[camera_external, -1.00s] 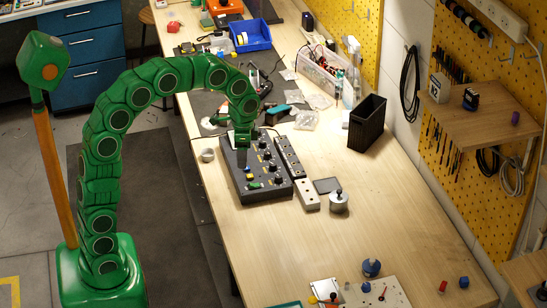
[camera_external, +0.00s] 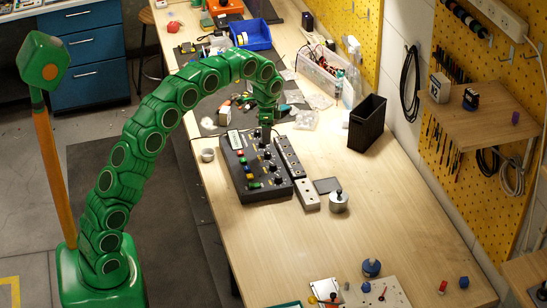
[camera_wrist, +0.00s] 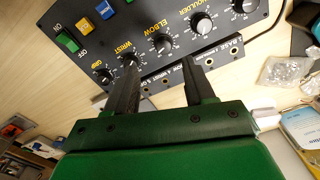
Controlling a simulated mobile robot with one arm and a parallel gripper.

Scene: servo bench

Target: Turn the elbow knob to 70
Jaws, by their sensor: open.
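The dark control box (camera_external: 262,190) stands on the bench; its face (camera_wrist: 185,52) fills the top of the wrist view. The elbow knob (camera_wrist: 162,43), black with a pale dial ring, sits under the label ELBOW, between the wrist knob (camera_wrist: 129,59) and the shoulder knob (camera_wrist: 201,22). Its exact setting is too small to read. My gripper (camera_wrist: 161,70) is open and empty. In the wrist view its fingers lie either side of the elbow knob's line, short of it, the left tip overlapping the wrist knob. In the external view my gripper (camera_external: 266,124) is above the box's far right edge.
Green (camera_wrist: 67,42), yellow (camera_wrist: 82,25) and blue (camera_wrist: 105,10) switches lie on the box's face. Clear bags (camera_external: 306,120) and a black bin (camera_external: 367,123) stand nearby.

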